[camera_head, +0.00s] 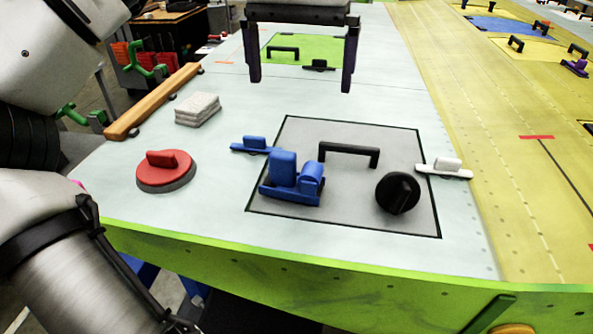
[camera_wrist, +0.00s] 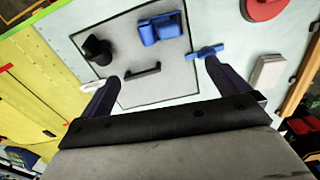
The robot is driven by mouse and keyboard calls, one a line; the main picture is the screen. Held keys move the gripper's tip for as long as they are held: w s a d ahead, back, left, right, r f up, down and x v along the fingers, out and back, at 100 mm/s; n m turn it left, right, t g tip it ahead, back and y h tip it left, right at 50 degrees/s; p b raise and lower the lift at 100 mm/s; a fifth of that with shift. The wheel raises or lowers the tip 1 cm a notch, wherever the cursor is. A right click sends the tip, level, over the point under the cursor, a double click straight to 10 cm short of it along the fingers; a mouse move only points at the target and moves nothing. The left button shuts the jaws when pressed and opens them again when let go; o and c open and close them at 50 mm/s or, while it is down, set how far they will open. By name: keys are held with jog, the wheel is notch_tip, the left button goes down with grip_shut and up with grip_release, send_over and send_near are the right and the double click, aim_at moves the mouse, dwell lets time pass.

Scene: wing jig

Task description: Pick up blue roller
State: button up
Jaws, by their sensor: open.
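The blue roller (camera_head: 292,181), a blue tool with an upright block and a rounded part on a flat base, stands on the grey square panel near its left edge. It also shows at the top of the wrist view (camera_wrist: 161,28). My gripper (camera_head: 300,86) is open and empty, with its two dark fingers pointing down above the table behind the grey panel. In the wrist view my gripper (camera_wrist: 161,71) has its fingers wide apart, and the roller lies beyond the fingertips, apart from them.
On the grey panel (camera_head: 350,212) are a black handle (camera_head: 349,149) and a black knob (camera_head: 397,194). A blue latch (camera_head: 255,145) and a white latch (camera_head: 445,168) flank it. A red disc tool (camera_head: 166,170), a pale block (camera_head: 198,109) and an orange rail (camera_head: 153,101) are left.

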jog(key=b, duration=0.2)
send_over(297, 156)
jog(key=w, duration=0.1)
notch_tip(297, 156, down, 7)
jog(key=f, duration=0.2)
jog(key=s+f+p, duration=0.1)
jog(key=f, duration=0.3)
jog(key=shift+s+a, duration=0.1)
jog(key=shift+s, duration=0.25)
jog(key=shift+f, duration=0.3)
jog(key=shift+c, duration=0.4)
jog(key=c, duration=1)
jog(key=shift+r, duration=0.15)
